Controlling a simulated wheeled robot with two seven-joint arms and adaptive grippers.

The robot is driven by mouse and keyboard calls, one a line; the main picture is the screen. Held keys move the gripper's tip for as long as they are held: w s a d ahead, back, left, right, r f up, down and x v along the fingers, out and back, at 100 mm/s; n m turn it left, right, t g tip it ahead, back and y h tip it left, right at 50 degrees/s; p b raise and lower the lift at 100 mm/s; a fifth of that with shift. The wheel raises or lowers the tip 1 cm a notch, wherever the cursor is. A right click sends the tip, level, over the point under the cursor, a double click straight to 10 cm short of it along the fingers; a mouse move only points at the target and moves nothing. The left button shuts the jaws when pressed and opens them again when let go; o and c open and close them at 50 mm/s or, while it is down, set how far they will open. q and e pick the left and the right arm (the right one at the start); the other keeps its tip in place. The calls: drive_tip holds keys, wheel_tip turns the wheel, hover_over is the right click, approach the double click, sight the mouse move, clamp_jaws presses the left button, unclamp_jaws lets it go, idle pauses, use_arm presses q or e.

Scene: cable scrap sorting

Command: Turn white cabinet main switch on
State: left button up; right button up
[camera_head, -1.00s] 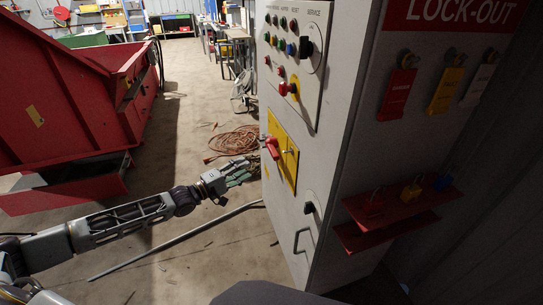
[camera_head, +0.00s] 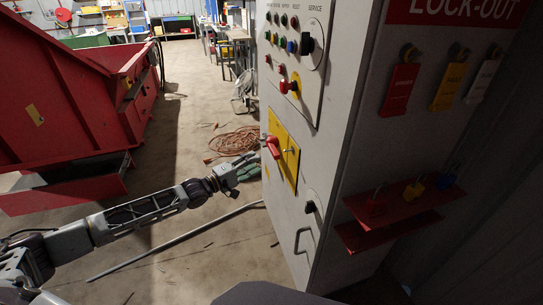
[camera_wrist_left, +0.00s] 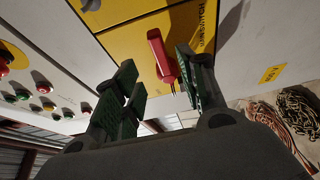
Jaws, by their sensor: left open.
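The white cabinet (camera_head: 335,140) stands at the right in the head view. Its main switch is a red handle (camera_head: 273,147) on a yellow plate (camera_head: 290,158). The red handle also shows in the left wrist view (camera_wrist_left: 160,55), between and just beyond the fingertips. The plate there carries partly legible "SWITCH" lettering. No grip on the handle shows. My right gripper is not in view.
Push buttons (camera_head: 282,45) and a red-yellow knob (camera_head: 288,86) sit above the switch. A red lock shelf (camera_head: 395,212) juts from the cabinet side. A red container (camera_head: 60,110) stands left. Coiled cable (camera_head: 235,140) and a pole (camera_head: 175,241) lie on the floor.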

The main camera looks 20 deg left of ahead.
sight(272, 154)
use_arm(q)
drive_tip(key=shift+b+x, duration=0.55)
drive_tip(key=shift+x, duration=1.7)
drive_tip(key=shift+b+x, duration=0.5)
drive_tip(key=shift+x, duration=1.2)
drive_tip(key=shift+w+d, duration=0.4)
drive_tip(key=shift+w, duration=0.1)
drive_tip(key=shift+w+d, duration=0.1)
drive_tip(key=shift+w, duration=0.05)
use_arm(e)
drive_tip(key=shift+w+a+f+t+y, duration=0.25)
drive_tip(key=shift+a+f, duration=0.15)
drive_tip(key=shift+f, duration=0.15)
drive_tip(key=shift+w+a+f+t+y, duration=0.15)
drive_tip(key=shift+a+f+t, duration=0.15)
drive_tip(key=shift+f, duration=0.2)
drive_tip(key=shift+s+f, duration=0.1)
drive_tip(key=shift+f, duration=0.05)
use_arm(q)
clamp_jaws()
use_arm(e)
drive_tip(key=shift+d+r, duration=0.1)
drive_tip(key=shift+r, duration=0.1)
